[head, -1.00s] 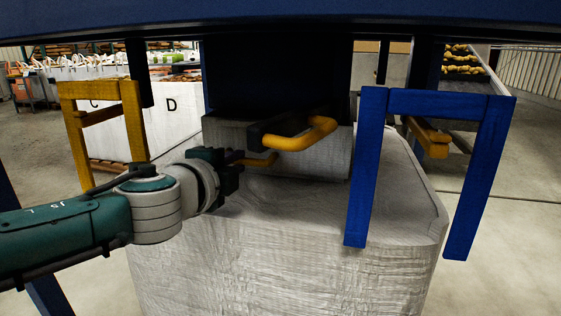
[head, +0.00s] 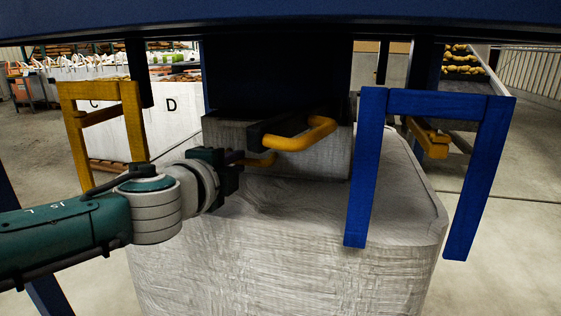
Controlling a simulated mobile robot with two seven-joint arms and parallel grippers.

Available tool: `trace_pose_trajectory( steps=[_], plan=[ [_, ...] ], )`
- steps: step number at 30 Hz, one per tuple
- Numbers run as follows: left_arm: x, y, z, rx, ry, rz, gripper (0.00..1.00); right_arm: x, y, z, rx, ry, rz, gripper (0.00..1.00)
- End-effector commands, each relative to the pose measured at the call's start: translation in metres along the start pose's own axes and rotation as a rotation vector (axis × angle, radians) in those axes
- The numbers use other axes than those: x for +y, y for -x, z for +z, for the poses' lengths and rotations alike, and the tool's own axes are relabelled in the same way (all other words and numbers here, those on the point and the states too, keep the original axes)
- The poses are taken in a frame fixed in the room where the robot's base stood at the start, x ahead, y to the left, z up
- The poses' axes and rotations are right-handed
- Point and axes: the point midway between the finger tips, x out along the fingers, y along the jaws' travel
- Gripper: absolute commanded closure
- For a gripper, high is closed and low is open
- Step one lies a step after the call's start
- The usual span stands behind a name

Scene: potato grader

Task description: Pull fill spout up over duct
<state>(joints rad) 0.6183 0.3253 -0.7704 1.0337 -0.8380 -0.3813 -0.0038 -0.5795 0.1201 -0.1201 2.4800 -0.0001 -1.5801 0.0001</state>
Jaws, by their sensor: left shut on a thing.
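The fill spout (head: 315,166) is a pale grey fabric collar rising from the top of the white bulk bag (head: 290,265), in the middle of the head view. It surrounds the lower end of the dark blue duct (head: 277,75). A yellow handle (head: 310,135) on a dark bracket stands out in front of the spout, and a smaller yellow piece (head: 262,161) shows lower left. My left gripper (head: 240,166) reaches in from the left and is shut at the spout's left front side. Its fingertips and the exact grip are hard to see. My right gripper is not in view.
A blue frame (head: 430,102) stands at the right, close to the bag, and a yellow frame (head: 72,125) stands at the left. A dark blue beam (head: 280,18) crosses the top. A white bag marked D (head: 172,120) stands behind.

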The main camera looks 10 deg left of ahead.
Motion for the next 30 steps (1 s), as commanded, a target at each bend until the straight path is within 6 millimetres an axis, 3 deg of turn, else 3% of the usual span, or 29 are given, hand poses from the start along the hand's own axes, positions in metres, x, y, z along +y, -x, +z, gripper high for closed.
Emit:
trace_pose_trajectory(
  steps=[9, 12, 24, 25, 30],
  plan=[
    [-0.058, 0.012, 0.0, -0.001, 0.003, -0.002, 1.0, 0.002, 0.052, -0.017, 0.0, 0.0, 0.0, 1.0],
    [-0.069, 0.015, -0.001, 0.0, 0.001, -0.002, 1.0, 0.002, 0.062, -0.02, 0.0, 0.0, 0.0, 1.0],
    [-0.074, 0.014, -0.001, 0.002, 0.0, -0.01, 1.0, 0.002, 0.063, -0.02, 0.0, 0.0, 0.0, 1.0],
    [-0.075, 0.014, -0.001, 0.002, 0.0, -0.011, 0.81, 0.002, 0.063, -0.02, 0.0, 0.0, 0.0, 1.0],
    [-0.074, 0.015, -0.001, 0.002, 0.001, -0.009, 0.62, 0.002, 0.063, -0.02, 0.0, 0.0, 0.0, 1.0]
  ],
)
